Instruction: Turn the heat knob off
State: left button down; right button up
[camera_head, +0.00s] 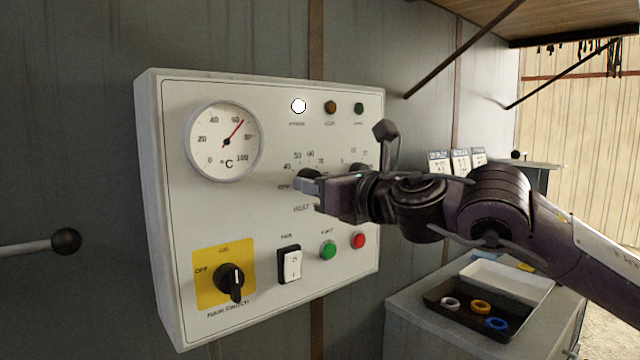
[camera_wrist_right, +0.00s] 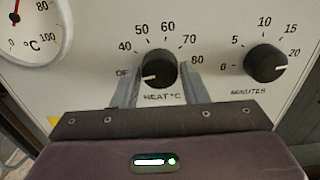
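The heat knob (camera_wrist_right: 158,68) is black and round, on the white control panel (camera_head: 200,90). Its white mark points left and slightly down, toward the OFF label. In the head view my right gripper hides most of it. My right gripper (camera_head: 308,184) faces the panel at the heat dial. In the right wrist view its two grey fingers (camera_wrist_right: 159,80) stand on either side of the knob, very close to it; I cannot tell whether both touch it. My left gripper is not in view.
The minutes knob (camera_wrist_right: 265,63) sits right of the heat knob. The gauge (camera_head: 223,141), main switch (camera_head: 229,279), rocker switch (camera_head: 290,265), green button (camera_head: 328,250) and red button (camera_head: 358,240) surround the gripper. A ball-ended lever (camera_head: 66,241) sticks out at left. A black tray (camera_head: 462,321) holds rings.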

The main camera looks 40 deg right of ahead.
jog(key=o, duration=0.3)
jog(key=shift+o, duration=0.2)
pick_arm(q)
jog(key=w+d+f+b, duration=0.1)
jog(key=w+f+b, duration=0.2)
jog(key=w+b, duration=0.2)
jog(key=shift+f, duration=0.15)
pick_arm(e)
jog(key=s, duration=0.7)
jog(key=shift+s+d, duration=0.3)
jog(key=shift+s, duration=0.1)
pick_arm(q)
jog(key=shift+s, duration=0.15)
